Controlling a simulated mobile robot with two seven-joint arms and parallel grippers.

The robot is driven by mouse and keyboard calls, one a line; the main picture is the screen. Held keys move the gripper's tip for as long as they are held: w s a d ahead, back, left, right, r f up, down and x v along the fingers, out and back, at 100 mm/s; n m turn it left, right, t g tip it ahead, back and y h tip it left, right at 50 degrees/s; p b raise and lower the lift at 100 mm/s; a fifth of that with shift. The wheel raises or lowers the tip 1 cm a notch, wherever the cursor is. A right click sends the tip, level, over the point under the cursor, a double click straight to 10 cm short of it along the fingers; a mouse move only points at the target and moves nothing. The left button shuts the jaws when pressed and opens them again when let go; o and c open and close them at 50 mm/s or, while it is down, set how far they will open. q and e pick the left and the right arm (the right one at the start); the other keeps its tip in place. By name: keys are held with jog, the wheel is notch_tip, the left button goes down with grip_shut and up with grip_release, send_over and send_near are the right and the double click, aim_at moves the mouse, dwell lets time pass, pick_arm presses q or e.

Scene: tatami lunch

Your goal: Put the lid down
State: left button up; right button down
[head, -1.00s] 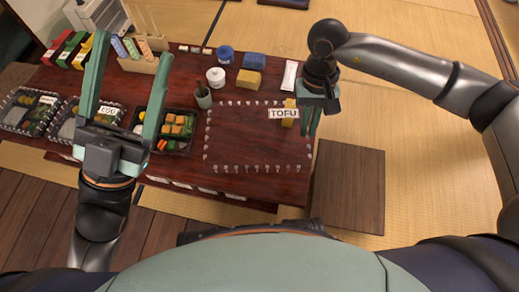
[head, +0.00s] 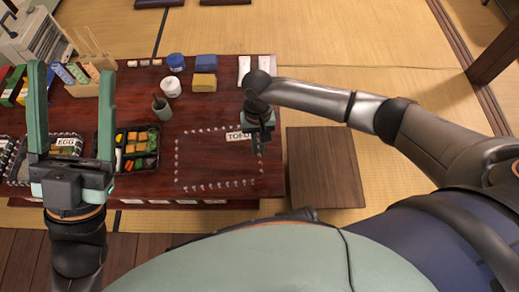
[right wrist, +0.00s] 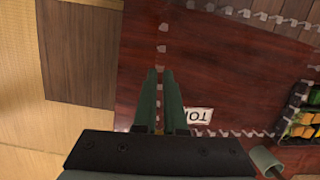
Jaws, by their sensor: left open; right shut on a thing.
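A clear lid, outlined by a dotted rim (head: 177,165) and bearing a TOFU label (head: 237,136), is over the bare right part of the dark red table. My right gripper (head: 258,148) is shut on its right edge. In the right wrist view, the fingers (right wrist: 160,78) meet on the dotted edge beside the label (right wrist: 197,115). I cannot tell whether the lid touches the table. My left gripper (head: 72,72) is open and empty at the left, in front of the boxes. An uncovered lunch box (head: 127,176) with several foods stands left of the lid.
A box labelled EGG (head: 66,144) is partly hidden by my left gripper. A grey cup (head: 161,108), white pot (head: 172,87), blue block (head: 206,62), yellow block (head: 204,83) and white packets (head: 244,69) are behind the lid. A wooden stool (head: 323,167) stands right of the table.

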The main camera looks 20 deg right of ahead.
jog(key=w+f, duration=0.1)
jog(key=w+d+f+b, duration=0.1)
jog(key=f, duration=0.1)
jog(key=shift+w+d+f, duration=0.1)
jog(key=shift+d, duration=0.1)
pick_arm(q)
jog(key=shift+w+d+f+m+g+b, duration=0.15)
jog(key=shift+f+b, duration=0.3)
jog(key=shift+f, duration=0.55)
jog(key=shift+s+d+f+m+g+b, duration=0.2)
jog(key=shift+f+b, duration=0.25)
jog(key=shift+f, duration=0.5)
pick_arm(e)
jog(key=shift+w+f, duration=0.1)
jog(key=shift+f, duration=1.5)
pick_arm(q)
jog(key=shift+f, duration=0.1)
pick_arm(e)
jog(key=shift+d+f, duration=0.1)
jog(key=c, duration=1)
grip_release()
